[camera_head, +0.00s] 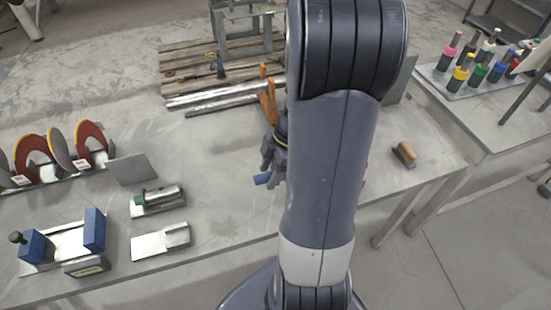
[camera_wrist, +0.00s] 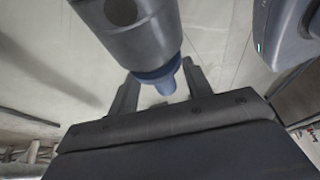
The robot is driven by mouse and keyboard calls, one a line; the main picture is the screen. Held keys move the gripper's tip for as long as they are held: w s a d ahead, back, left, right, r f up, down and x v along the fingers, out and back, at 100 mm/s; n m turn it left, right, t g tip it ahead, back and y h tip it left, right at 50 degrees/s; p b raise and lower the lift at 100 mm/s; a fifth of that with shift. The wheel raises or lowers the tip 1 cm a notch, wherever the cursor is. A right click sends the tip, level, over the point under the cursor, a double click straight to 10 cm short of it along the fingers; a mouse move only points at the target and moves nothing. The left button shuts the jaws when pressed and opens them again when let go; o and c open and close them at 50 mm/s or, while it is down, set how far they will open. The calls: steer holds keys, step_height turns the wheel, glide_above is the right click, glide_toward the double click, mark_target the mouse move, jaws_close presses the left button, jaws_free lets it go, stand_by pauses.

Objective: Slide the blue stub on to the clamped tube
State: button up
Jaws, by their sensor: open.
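In the wrist view, a grey cylinder with a round hole (camera_wrist: 125,20) has a blue collar and tapered blue end, apparently the blue stub (camera_wrist: 163,77). The blue end lies between the fingers of my open gripper (camera_wrist: 161,90); I cannot tell whether they touch it. In the head view, my gripper (camera_head: 270,152) is partly hidden behind my arm, and a small blue part (camera_head: 262,179) shows beneath it. Long silver tubes (camera_head: 225,95) lie near an orange clamp (camera_head: 268,95) at the back. I cannot tell which tube is clamped; my arm hides what is behind it.
A blue vise-like fixture (camera_head: 93,232), a green-ended part on a plate (camera_head: 160,197) and racked discs (camera_head: 88,138) stand at the left. A wooden-handled brush (camera_head: 404,154) lies at the right. A side table holds several coloured stubs (camera_head: 480,73).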

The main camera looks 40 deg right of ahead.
steer(key=shift+a+f, duration=0.3)
steer(key=shift+f, duration=0.3)
steer(key=shift+c, duration=0.5)
jaws_close()
steer(key=shift+r+b, duration=0.2)
steer(key=shift+b, duration=0.25)
stand_by(1.0)
